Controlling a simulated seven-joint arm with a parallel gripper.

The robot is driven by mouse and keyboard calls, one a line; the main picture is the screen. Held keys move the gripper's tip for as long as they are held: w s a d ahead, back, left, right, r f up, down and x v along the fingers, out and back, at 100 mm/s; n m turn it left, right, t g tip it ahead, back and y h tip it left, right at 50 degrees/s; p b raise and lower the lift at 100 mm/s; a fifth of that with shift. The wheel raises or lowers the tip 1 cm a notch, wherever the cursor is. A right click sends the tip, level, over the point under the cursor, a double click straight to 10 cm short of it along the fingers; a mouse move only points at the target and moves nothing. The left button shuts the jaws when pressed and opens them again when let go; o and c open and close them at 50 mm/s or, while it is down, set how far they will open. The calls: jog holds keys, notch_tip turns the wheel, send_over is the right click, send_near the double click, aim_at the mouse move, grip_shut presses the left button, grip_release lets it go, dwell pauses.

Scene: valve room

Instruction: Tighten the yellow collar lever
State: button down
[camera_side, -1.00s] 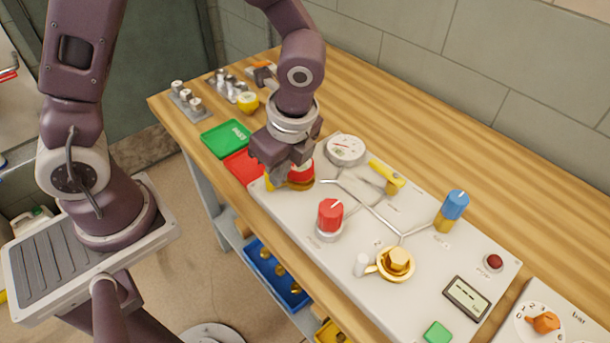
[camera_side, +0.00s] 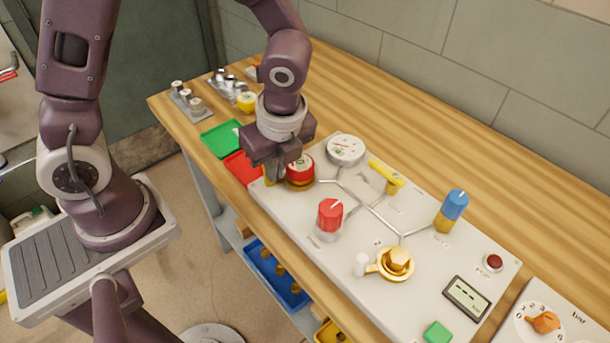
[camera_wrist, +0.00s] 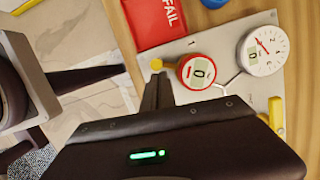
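A red-topped round gauge (camera_side: 300,168) with a brass-coloured collar stands at the far left end of the white panel; its display reads 0 in the wrist view (camera_wrist: 198,72). A small yellow lever end (camera_wrist: 156,64) sticks out to the left of this gauge in the wrist view. My gripper (camera_wrist: 157,80) points at the lever end, its dark fingers close together with no clear gap between them. In the side view my gripper (camera_side: 277,178) is low, just left of the red gauge, and hides most of the lever. I cannot tell whether the fingertips touch it.
Red (camera_side: 242,168) and green (camera_side: 221,138) trays lie to the left.

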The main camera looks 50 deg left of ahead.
jog(key=d, duration=0.4)
jog(key=shift+s, duration=0.1)
jog(key=v, duration=1)
notch_tip(320, 180, up, 5)
jog(key=n+t, duration=0.1)
jog(key=n, duration=0.5)
send_over(290, 207)
jog(key=s+a, duration=0.2)
jog(key=s, duration=0.1)
jog(key=s+a+r+n+t+h, duration=0.2)
jog(key=s+n, duration=0.6)
jog(key=n, duration=0.5)
jog(key=a+r+t, duration=0.1)
jog(key=a+t, duration=0.1)
jog(key=a, duration=0.1)
jog(key=shift+a+h, duration=0.15)
jog(key=shift+h, duration=0.25)
